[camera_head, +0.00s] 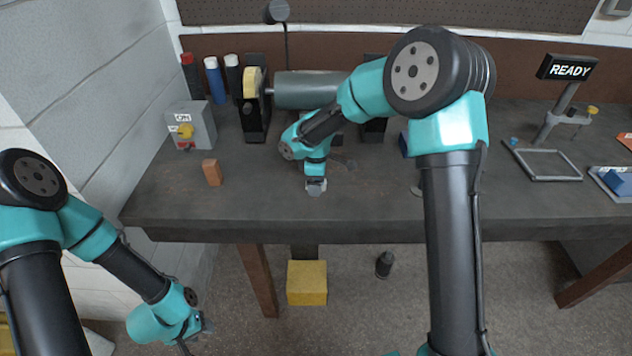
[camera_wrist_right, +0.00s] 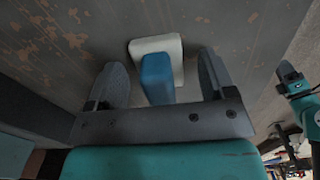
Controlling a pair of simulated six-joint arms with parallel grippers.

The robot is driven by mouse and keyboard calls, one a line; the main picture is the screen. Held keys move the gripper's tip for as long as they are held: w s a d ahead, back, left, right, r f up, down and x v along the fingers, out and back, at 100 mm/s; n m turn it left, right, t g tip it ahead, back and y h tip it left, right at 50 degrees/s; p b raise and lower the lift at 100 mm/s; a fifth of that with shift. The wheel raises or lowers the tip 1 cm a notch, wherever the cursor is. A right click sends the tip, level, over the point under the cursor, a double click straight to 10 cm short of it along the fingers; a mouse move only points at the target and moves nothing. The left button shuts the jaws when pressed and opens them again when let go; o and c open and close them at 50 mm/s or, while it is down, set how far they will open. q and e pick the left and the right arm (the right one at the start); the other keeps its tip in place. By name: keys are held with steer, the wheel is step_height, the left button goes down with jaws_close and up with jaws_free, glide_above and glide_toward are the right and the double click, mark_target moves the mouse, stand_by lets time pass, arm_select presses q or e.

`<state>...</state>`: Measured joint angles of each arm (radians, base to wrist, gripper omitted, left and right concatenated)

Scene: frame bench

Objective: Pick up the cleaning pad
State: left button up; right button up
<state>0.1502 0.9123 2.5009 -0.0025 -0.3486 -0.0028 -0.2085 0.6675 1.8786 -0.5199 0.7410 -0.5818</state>
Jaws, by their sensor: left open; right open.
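The cleaning pad, a white pad (camera_wrist_right: 174,46) with a blue block-shaped grip (camera_wrist_right: 157,78), shows in the right wrist view at the top middle. My right gripper (camera_wrist_right: 161,66) is open, with one finger on each side of the blue grip and gaps visible on both sides. In the head view, my right gripper (camera_head: 316,180) points down over the front middle of the bench, and a small pale part of the pad (camera_head: 316,188) shows there. My left gripper (camera_head: 198,333) is low at the left, off the bench; its fingers are small and partly hidden.
The dark bench (camera_head: 380,215) is clear around the pad. A brown block (camera_head: 212,172) and a grey switch box (camera_head: 190,125) stand to the left. A grinder (camera_head: 305,90) stands behind. A square frame (camera_head: 548,164) and a READY sign (camera_head: 569,68) are right. A yellow block (camera_head: 307,283) is below.

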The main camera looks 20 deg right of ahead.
steer(key=shift+c, duration=0.2)
steer(key=c, duration=1)
steer(key=shift+o, duration=0.2)
steer(key=shift+r, duration=0.1)
steer(key=shift+r, duration=0.4)
step_height(320, 180, up, 3)
steer(key=shift+f, duration=0.2)
steer(key=s+a, duration=0.2)
steer(key=s, duration=0.5)
steer(key=s+a+r, duration=0.1)
steer(key=s+a, duration=0.1)
steer(key=s, duration=0.6)
steer(key=shift+s+a+r, duration=0.2)
steer(key=shift+r, duration=0.05)
